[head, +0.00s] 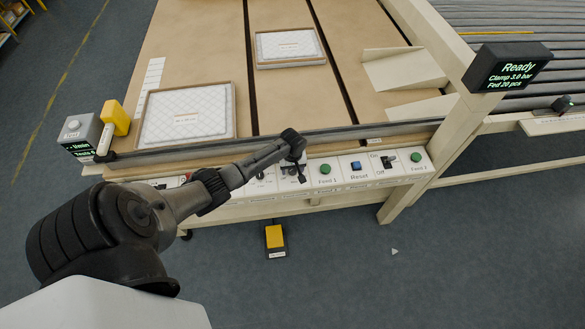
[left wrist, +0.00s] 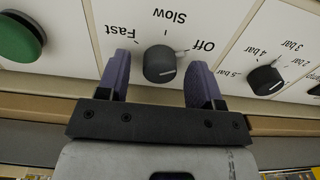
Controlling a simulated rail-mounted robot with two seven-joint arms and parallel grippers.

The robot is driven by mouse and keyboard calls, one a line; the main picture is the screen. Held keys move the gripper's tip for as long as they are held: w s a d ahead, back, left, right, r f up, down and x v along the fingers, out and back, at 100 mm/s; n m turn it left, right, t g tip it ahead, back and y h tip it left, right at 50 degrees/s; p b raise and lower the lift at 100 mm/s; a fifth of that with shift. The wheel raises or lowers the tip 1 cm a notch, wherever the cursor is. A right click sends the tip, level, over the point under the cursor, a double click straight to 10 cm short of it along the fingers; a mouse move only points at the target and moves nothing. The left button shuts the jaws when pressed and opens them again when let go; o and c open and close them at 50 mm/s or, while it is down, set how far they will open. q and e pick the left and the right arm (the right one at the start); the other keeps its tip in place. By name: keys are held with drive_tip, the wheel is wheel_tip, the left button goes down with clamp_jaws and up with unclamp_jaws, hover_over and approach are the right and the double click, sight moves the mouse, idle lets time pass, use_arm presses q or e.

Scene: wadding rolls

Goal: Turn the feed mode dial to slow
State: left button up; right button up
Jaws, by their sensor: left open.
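The feed mode dial (left wrist: 160,66) is a dark round knob on a white panel tile marked Fast, Slow and Off, upside down in the left wrist view. Its pale pointer mark is turned toward Off. My left gripper (left wrist: 160,60) is open, with one purple-grey finger on each side of the dial. Gaps show between the fingers and the knob. In the head view my left gripper (head: 294,155) is over the front control panel (head: 340,180) and covers most of the dial. My right gripper is not in view.
A pressure dial (left wrist: 265,79) with bar marks is on the neighbouring tile, and a green button (left wrist: 18,40) is on the other side. The panel also has a blue Reset button (head: 356,166) and an On/Off switch (head: 388,162). A display (head: 505,66) reads Ready.

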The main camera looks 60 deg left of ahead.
use_arm(q)
drive_tip(key=shift+c, duration=0.4)
drive_tip(key=c, duration=0.8)
drive_tip(key=shift+d+r+n+p, duration=0.15)
drive_tip(key=shift+n+p, duration=0.35)
drive_tip(key=shift+p, duration=0.3)
drive_tip(key=shift+c, duration=0.2)
drive_tip(key=n+p, duration=0.3)
drive_tip(key=shift+r+p, duration=0.1)
drive_tip(key=shift+p, duration=0.25)
drive_tip(key=n+p, duration=0.1)
drive_tip(key=n, duration=0.2)
drive_tip(key=shift+p, duration=0.35)
drive_tip(key=shift+n+p, duration=0.5)
drive_tip(key=shift+n, duration=0.7)
drive_tip(key=shift+f+n+p, duration=0.25)
drive_tip(key=shift+n+p, duration=0.05)
drive_tip(key=shift+n, duration=1)
